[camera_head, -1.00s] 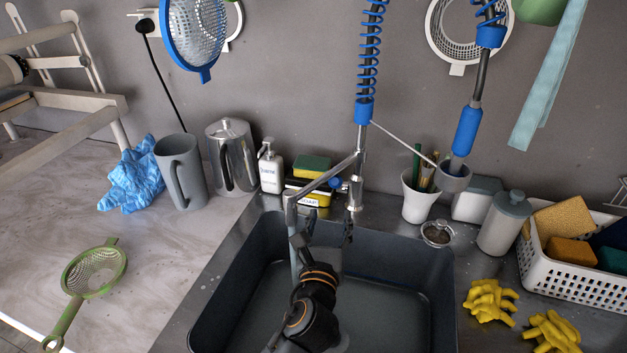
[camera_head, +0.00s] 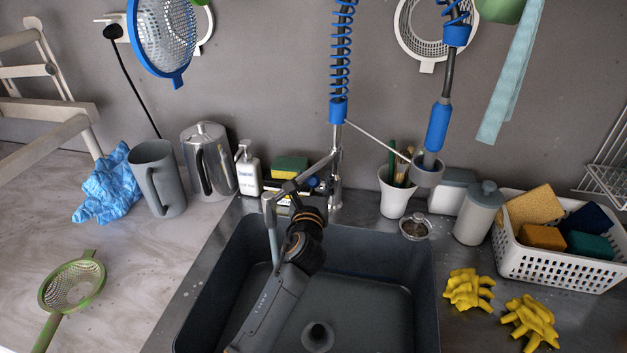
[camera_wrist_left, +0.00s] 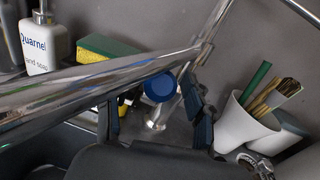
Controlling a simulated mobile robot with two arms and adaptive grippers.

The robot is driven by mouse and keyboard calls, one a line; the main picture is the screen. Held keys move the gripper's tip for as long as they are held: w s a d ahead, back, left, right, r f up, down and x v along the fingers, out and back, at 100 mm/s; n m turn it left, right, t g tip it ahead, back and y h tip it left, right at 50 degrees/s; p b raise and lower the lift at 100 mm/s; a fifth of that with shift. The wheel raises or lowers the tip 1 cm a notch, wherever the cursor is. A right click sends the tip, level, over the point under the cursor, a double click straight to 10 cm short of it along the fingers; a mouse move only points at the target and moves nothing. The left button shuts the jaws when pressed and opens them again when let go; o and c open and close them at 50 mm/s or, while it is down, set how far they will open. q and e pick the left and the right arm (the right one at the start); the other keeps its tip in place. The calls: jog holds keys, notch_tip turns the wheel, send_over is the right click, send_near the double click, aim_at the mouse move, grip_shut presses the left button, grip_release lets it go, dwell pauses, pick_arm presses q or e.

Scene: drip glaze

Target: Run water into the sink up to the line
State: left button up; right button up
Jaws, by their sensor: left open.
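The grey sink (camera_head: 400,262) has a drain fitting (camera_head: 318,337) in its floor; I cannot make out the line. A chrome tap spout (camera_head: 270,205) hangs over its left side. A narrow pale column (camera_head: 275,250) runs down below the spout and looks like water. My left gripper (camera_head: 308,190) is open at the sink's back edge, beside the tap. A round blue knob (camera_wrist_left: 160,88) and a chrome lever (camera_wrist_left: 157,118) show between its fingers (camera_wrist_left: 155,105) in the left wrist view; I cannot tell whether they touch. My right gripper is not in view.
A soap bottle (camera_head: 248,170), sponge (camera_head: 289,167) and white cup of brushes (camera_head: 394,194) stand behind the sink. A spray head (camera_head: 428,172) hangs at the right. Yellow gloves (camera_head: 468,290) and a white basket (camera_head: 540,268) are right of the sink. A green strainer (camera_head: 72,287) lies left.

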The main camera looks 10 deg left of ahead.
pick_arm(q)
jog(key=shift+c, duration=0.4)
grip_shut()
jog(key=shift+s+f, duration=0.45)
jog(key=shift+f, duration=0.35)
jog(key=shift+s+f, duration=0.5)
jog(key=shift+f, duration=0.3)
jog(key=shift+s+f, duration=0.45)
jog(key=shift+f, duration=0.35)
grip_release()
jog(key=shift+o, duration=0.4)
jog(key=shift+r, duration=0.2)
jog(key=s+d, duration=0.1)
jog(key=s, duration=1.1)
jog(key=shift+d, duration=0.25)
